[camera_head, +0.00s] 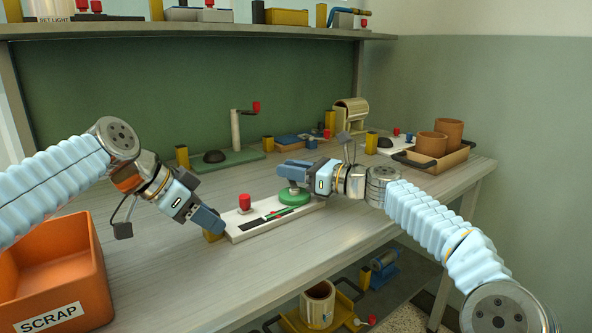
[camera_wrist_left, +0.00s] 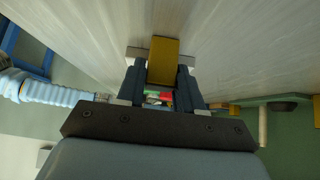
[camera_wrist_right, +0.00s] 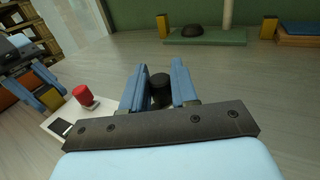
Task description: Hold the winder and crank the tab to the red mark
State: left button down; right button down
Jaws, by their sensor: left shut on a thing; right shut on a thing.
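The winder is a white base (camera_head: 250,231) on the bench, with a red knob (camera_head: 245,203), a dark slot with a small green and red piece (camera_head: 276,213), and a green wheel (camera_head: 293,197) at its right end. My left gripper (camera_head: 212,222) is shut on the yellow block (camera_wrist_left: 163,60) at the base's left end. My right gripper (camera_head: 284,170) is above the green wheel, shut on a black crank knob (camera_wrist_right: 160,88) that its fingers hide in the head view. Tab and red mark are too small to tell apart clearly.
An orange scrap bin (camera_head: 55,265) stands at the front left. Behind the winder are a green plate with a post (camera_head: 236,140) and a blue block (camera_head: 290,141). A tray with brown cups (camera_head: 432,160) sits at the right. The bench front edge is close to the winder.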

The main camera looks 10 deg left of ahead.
jog(key=shift+a+r+n+g, duration=0.1)
jog(key=shift+a+n+g, duration=0.15)
jog(key=shift+n+g, duration=0.65)
jog(key=shift+s+g+y, duration=0.1)
jog(key=shift+g+y, duration=0.2)
jog(key=shift+g, duration=0.1)
jog(key=shift+s+g, duration=0.15)
jog(key=shift+g, duration=0.15)
jog(key=c, duration=1)
grip_release()
jog(key=shift+d, duration=0.1)
jog(key=d, duration=0.8)
jog(key=s+d, duration=0.1)
jog(key=d, duration=0.2)
jog(key=shift+d, duration=0.4)
jog(key=shift+o, duration=0.3)
